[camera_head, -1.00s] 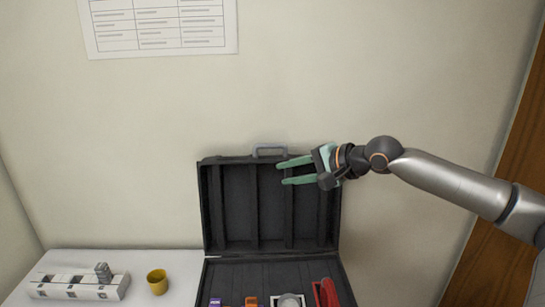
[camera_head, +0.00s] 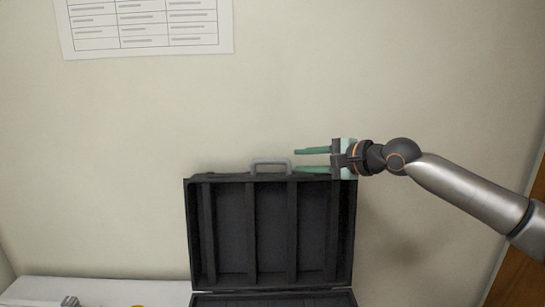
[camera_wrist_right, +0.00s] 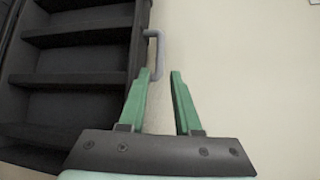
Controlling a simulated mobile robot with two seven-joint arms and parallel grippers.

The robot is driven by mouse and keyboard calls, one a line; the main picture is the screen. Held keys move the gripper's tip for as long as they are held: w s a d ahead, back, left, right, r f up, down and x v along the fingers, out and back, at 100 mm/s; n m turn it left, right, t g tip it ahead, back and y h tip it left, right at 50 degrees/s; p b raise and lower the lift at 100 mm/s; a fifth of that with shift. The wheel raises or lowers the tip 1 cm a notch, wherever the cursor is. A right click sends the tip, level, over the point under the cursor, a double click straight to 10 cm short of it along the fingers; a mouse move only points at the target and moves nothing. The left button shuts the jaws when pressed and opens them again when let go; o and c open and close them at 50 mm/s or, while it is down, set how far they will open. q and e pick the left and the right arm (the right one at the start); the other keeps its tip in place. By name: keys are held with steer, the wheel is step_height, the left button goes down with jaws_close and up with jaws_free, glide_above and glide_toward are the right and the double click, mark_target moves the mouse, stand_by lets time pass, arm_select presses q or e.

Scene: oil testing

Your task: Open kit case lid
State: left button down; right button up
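The black kit case lid (camera_head: 230,232) stands upright and open against the wall side, its ribbed inner face toward me. Its grey handle (camera_head: 270,163) is on the top edge and also shows in the right wrist view (camera_wrist_right: 159,55). My right gripper (camera_head: 312,160) has its green fingers apart and empty, at the lid's top edge right of the handle. In the right wrist view the open fingers (camera_wrist_right: 161,80) point toward the handle, with nothing between them. Only a strip of the case base (camera_head: 275,298) shows at the bottom. My left gripper is out of view.
A white table (camera_head: 120,290) lies left of the case, with a grey item (camera_head: 70,301) and the top of a yellow cup (camera_head: 138,306) at the picture's bottom edge. A printed chart (camera_head: 145,25) hangs on the wall. The wall above the lid is bare.

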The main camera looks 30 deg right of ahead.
mark_target(275, 162)
steer(key=p+x, duration=0.3)
steer(key=x, duration=0.6)
steer(key=shift+w+a, duration=0.1)
steer(key=shift+w, duration=0.2)
steer(key=shift+w+a+f, duration=0.1)
steer(key=shift+w+f, duration=0.15)
steer(key=shift+w, duration=0.15)
jaws_close()
stand_by(0.8)
